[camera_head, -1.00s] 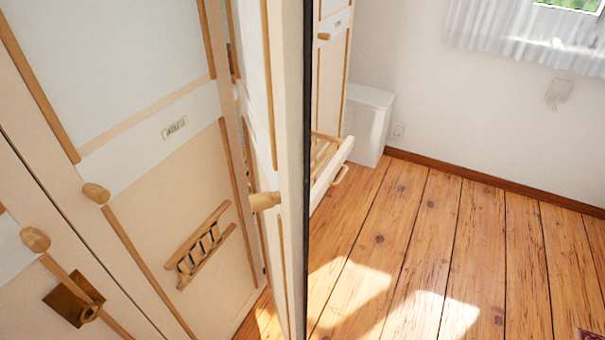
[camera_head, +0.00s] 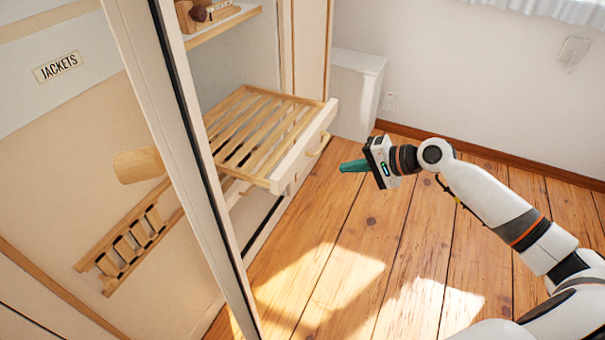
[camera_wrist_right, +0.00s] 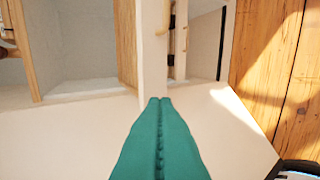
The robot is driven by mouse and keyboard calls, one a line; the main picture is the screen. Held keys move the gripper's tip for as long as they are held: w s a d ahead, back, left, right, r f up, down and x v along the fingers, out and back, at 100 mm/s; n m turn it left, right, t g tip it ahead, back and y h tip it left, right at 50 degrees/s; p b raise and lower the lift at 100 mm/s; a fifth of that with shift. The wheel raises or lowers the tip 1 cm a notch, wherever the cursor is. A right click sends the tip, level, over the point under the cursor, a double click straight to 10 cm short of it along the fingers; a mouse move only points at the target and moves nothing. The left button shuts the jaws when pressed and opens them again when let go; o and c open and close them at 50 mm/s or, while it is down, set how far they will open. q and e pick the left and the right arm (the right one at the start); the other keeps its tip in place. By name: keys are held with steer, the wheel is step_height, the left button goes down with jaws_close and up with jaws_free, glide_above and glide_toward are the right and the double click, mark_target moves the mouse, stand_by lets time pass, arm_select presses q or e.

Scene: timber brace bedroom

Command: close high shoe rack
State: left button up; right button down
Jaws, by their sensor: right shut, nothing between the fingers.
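The high shoe rack (camera_head: 262,128) is a slatted wooden tray with a pale front board (camera_head: 303,150). It is pulled out of the open wardrobe in the head view. A wooden handle (camera_head: 318,146) sits on the front board. My right gripper (camera_head: 342,167), with green fingers, is outside the wardrobe, to the right of the handle and apart from it in the picture. It is shut and empty. In the right wrist view, the shut fingers (camera_wrist_right: 160,102) point at a pale upright board (camera_wrist_right: 153,60). My left gripper is not in view.
A wardrobe door with a "JACKETS" label (camera_head: 58,67) and a round knob (camera_head: 138,165) fills the left. A shelf (camera_head: 215,28) holds items above the rack. A white box (camera_head: 355,90) stands behind it. The plank floor (camera_head: 450,230) on the right is clear.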

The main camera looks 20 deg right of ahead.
steer(key=b, duration=0.1)
glide_toward(292, 167)
step_height(292, 167, down, 3)
steer(key=w+a, duration=0.1)
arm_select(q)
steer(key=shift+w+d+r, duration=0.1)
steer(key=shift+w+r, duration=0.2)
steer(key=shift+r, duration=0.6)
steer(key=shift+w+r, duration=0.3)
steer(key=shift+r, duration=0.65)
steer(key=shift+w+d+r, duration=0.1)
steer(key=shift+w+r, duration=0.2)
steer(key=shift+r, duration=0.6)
arm_select(e)
steer(key=shift+w+a+f, duration=0.1)
steer(key=shift+w+a, duration=1.35)
steer(key=shift+w, duration=0.05)
arm_select(q)
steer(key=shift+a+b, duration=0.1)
steer(key=shift+b, duration=0.2)
arm_select(e)
steer(key=shift+w, duration=0.1)
